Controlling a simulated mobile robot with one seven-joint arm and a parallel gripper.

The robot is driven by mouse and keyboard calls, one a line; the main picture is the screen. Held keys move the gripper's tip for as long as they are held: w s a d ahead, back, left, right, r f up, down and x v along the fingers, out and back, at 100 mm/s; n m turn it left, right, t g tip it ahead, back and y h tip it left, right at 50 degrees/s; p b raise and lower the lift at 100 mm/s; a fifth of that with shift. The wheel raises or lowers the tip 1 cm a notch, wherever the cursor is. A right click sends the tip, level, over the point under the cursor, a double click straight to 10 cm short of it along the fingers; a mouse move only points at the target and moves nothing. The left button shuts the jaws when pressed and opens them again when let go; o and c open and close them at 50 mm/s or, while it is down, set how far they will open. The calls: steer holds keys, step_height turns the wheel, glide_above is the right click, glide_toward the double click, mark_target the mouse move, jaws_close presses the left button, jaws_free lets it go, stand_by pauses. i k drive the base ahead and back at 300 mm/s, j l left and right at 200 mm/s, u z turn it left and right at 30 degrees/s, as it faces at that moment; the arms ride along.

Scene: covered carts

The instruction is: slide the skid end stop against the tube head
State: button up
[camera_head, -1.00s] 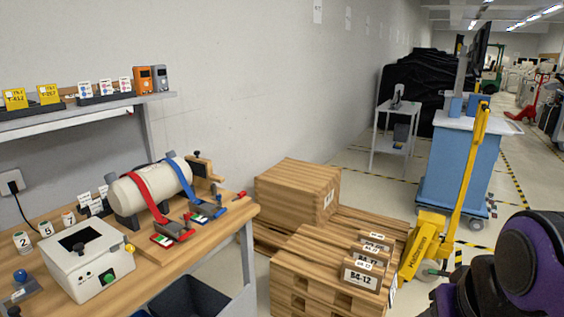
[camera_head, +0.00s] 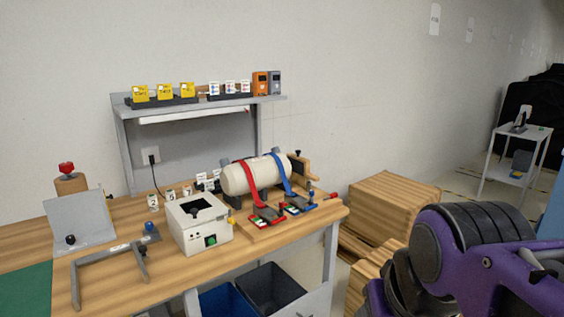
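A cream-white tube (camera_head: 240,179) lies on its side on a wooden skid (camera_head: 246,229) at the right part of the bench. A red strap (camera_head: 247,184) and a blue strap (camera_head: 283,177) cross over it. A wooden end stop (camera_head: 303,172) with a black knob stands upright at the tube's right end. Whether it touches the tube head or leaves a small gap cannot be told at this size. My purple and black arm shows at the lower right, in front of the pallet area and apart from the bench. My gripper's fingers are not in view.
A white box with buttons (camera_head: 200,224) stands left of the skid. A grey bracket frame (camera_head: 110,257) lies farther left on the bench (camera_head: 178,267). A shelf (camera_head: 200,104) stands behind. Bins (camera_head: 273,289) sit below. Wooden crates (camera_head: 390,208) stand right of the bench.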

mark_target(301, 174)
steer(key=i+l+u, duration=0.3)
steer(key=i+l, duration=0.3)
steer(key=i+l+u, duration=0.25)
steer(key=i+l, duration=0.25)
steer(key=l, duration=0.2)
